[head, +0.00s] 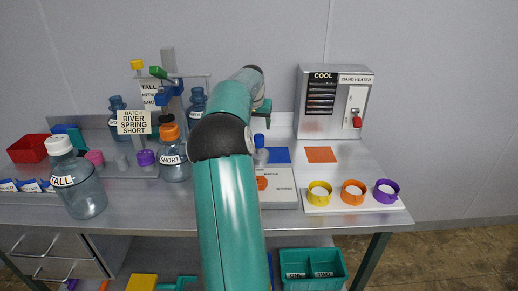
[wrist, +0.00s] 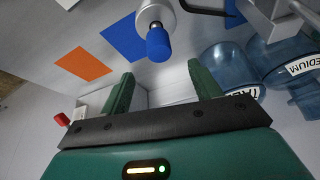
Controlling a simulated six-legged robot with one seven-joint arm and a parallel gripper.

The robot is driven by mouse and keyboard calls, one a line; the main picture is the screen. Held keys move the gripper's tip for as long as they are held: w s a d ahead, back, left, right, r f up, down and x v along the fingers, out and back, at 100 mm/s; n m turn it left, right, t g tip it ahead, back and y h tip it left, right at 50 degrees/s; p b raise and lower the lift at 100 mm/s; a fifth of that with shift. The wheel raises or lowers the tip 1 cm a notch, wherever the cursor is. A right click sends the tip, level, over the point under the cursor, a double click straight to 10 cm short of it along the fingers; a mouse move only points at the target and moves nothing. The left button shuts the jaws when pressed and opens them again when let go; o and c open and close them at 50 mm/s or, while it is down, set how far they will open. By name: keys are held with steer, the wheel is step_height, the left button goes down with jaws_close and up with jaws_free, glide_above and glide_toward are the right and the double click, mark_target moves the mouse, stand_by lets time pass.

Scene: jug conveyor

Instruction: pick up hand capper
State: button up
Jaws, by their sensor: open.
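The hand capper, with a blue knob (head: 259,139) on a pale cylindrical body, stands upright on the bench just right of my arm in the head view. In the wrist view its blue knob (wrist: 158,45) and white round body (wrist: 153,14) show just beyond the gap between my fingers. My gripper (wrist: 160,80) is open, with nothing between its green fingers. In the head view my gripper (head: 264,108) is partly hidden behind my arm, above and near the capper.
A blue mat (head: 279,155) and an orange mat (head: 321,154) lie right of the capper. The band heater (head: 335,100) stands behind them. Blue jugs (wrist: 228,68) are close on the right in the wrist view. Cap rings (head: 353,190) sit front right.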

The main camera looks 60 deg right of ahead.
mark_target(259, 141)
steer(key=x, duration=1.1)
steer(key=shift+f, duration=0.25)
steer(key=shift+c, duration=0.4)
steer(key=shift+r, duration=0.1)
steer(key=c, duration=1.1)
